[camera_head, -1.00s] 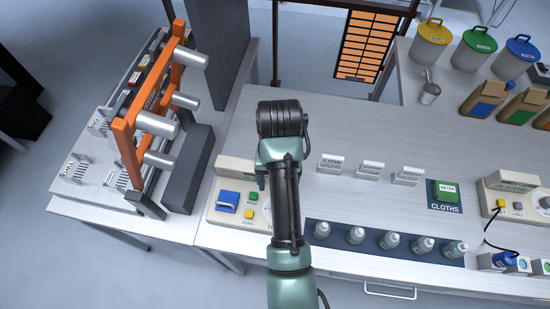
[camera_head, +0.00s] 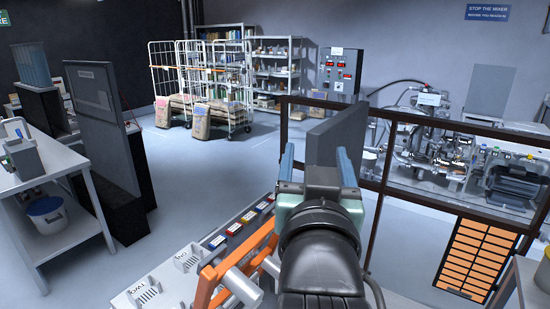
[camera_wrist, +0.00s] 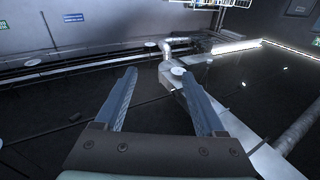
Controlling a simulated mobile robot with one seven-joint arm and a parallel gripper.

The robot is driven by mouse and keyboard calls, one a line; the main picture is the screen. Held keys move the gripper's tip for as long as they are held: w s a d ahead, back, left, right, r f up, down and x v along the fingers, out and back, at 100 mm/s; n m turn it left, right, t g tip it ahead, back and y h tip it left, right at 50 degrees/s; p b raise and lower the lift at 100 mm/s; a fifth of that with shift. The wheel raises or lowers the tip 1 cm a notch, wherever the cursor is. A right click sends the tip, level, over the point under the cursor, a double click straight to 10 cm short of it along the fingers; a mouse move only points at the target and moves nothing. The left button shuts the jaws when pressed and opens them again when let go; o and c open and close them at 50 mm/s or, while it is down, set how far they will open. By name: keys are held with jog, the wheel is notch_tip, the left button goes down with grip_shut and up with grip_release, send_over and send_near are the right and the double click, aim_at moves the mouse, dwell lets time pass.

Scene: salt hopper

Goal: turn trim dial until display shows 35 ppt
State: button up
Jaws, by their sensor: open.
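My gripper (camera_head: 316,165) is raised in the middle of the head view, its two blue fingers apart with nothing between them. In the wrist view the open fingers (camera_wrist: 154,78) point toward the dark ceiling area with pipes and ducts. I cannot make out a trim dial in either view. A grey control cabinet (camera_head: 340,70) with small red displays stands at the back of the room, far from my gripper. Its readings are too small to read, and I cannot tell whether it carries the dial.
An orange frame (camera_head: 212,275) with grey cylinders stands at the lower left of my arm. A dark railing (camera_head: 376,215) and an upright grey panel (camera_head: 340,130) are near my gripper. An orange slatted panel (camera_head: 478,258) is at right. Open floor lies toward the cage trolleys (camera_head: 205,85).

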jog(key=s+a+r+n+t+y+b, duration=0.1)
jog(key=s+a+r+t, duration=0.1)
jog(key=s+r+t, duration=0.2)
jog(key=s+a+r+t+y, duration=0.1)
jog(key=s+a+r+t, duration=0.2)
jog(key=s+r, duration=0.7)
notch_tip(320, 180, up, 2)
jog(key=shift+a+r+n+t+b, duration=0.15)
jog(key=shift+n+t+b, duration=0.25)
jog(key=shift+t, duration=0.3)
jog(key=shift+f, duration=0.2)
